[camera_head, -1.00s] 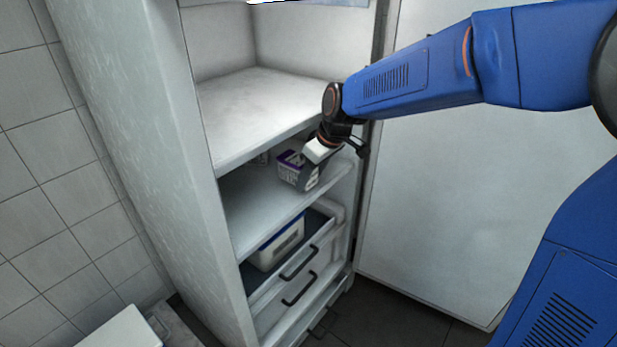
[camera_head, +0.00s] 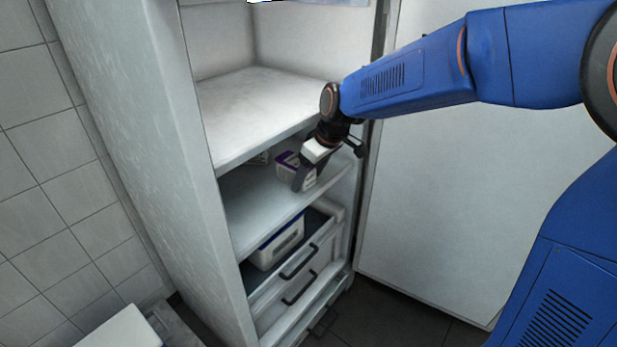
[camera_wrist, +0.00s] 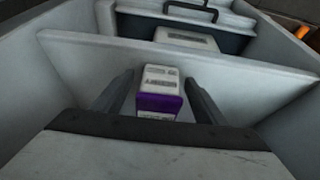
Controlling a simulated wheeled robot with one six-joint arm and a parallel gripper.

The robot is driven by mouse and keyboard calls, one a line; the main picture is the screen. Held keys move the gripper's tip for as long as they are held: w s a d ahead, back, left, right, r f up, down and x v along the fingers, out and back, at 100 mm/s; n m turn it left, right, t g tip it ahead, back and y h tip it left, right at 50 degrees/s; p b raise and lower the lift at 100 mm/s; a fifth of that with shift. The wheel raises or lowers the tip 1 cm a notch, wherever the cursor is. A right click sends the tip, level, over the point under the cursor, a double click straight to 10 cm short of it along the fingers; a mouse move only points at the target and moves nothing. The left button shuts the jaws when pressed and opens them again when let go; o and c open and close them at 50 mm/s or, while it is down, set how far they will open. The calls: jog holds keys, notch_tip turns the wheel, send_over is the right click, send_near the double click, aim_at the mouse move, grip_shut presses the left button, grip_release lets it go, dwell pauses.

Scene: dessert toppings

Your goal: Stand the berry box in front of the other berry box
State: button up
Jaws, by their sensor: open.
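A white berry box with a purple band (camera_head: 287,167) stands on the middle shelf of the open fridge, partly hidden by my gripper. It also shows in the wrist view (camera_wrist: 160,92), between my two fingers with a gap on either side. My gripper (camera_head: 305,182) is open around this box. Another light box (camera_head: 261,158) shows farther back on the same shelf, to the left, mostly hidden under the upper shelf; I cannot read its label.
The upper shelf (camera_head: 255,105) is bare and close above the box. Below, an open drawer holds a white tub with a blue rim (camera_head: 280,243). The fridge side wall (camera_head: 160,130) is at left and the open door (camera_head: 470,210) at right. The middle shelf's front left (camera_head: 250,215) is free.

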jog(key=v, duration=0.2)
jog(key=shift+d+r, duration=0.1)
jog(key=shift+r, duration=0.25)
jog(key=s+d, duration=0.7)
jog(key=d, duration=0.2)
jog(key=shift+s+d, duration=0.3)
jog(key=shift+s, duration=0.05)
jog(key=s+d+m+t+h, duration=0.2)
jog(key=s+d+m, duration=0.8)
jog(key=s+d, duration=0.9)
jog(key=s+h, duration=0.1)
jog(key=s, duration=0.2)
jog(key=shift+r+h, duration=0.2)
jog(key=shift+h, duration=0.1)
jog(key=shift+d, duration=0.15)
